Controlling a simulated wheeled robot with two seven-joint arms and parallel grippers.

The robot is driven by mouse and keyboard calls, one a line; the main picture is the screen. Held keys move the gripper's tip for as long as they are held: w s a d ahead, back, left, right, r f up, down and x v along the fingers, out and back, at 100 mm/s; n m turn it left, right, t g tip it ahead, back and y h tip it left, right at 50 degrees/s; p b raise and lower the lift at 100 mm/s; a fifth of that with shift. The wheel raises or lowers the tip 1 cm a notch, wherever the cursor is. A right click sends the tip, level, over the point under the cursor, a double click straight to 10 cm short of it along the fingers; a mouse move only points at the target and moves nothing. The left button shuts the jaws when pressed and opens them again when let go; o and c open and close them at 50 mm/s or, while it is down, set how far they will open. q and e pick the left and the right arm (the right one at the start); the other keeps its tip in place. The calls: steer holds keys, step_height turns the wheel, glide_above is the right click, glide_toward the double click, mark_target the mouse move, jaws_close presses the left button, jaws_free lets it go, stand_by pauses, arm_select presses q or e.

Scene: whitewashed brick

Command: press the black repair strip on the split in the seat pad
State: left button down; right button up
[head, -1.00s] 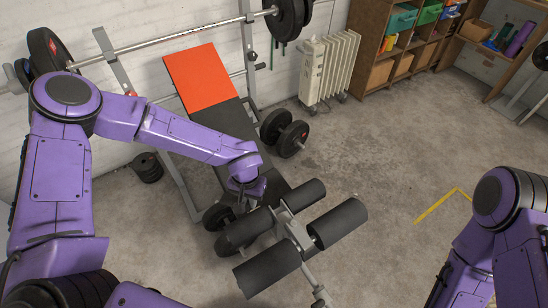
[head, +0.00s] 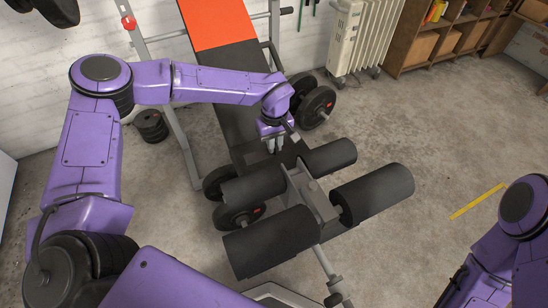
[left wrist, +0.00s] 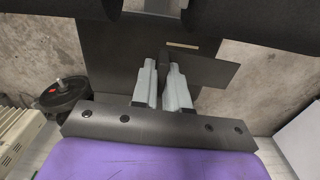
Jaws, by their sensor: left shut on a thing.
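The black seat pad (head: 246,152) of the weight bench is under my left gripper (head: 275,145). In the left wrist view the seat pad (left wrist: 108,55) is dark, and the split (left wrist: 183,45) shows as a short pale line just beyond my fingertips. My left gripper (left wrist: 163,75) is shut on the black repair strip (left wrist: 212,71), a flat dark piece that sticks out to the right of the fingers. The strip is close to the split. I cannot tell whether it touches the pad. In the head view the strip cannot be made out. My right gripper is out of view.
Black foam rollers (head: 270,241) stand at the bench's near end, close to my left gripper. Dumbbells (head: 318,105) lie on the floor right of the bench. A white radiator (head: 362,38) and wooden shelves (head: 440,45) are behind.

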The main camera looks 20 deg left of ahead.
arm_select(q)
steer(key=shift+w+a+f+n, duration=0.25)
steer(key=shift+w+f+n, duration=0.05)
steer(key=shift+w+f, duration=0.3)
steer(key=shift+s+r, duration=0.4)
steer(key=shift+r, duration=0.1)
steer(key=shift+w+f, duration=0.1)
steer(key=shift+f, duration=0.05)
steer(key=shift+w, duration=0.15)
steer(key=shift+f+b, duration=1.15)
steer(key=shift+f, duration=3)
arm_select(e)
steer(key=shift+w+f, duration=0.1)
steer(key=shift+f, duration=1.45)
arm_select(q)
steer(key=shift+f, duration=0.15)
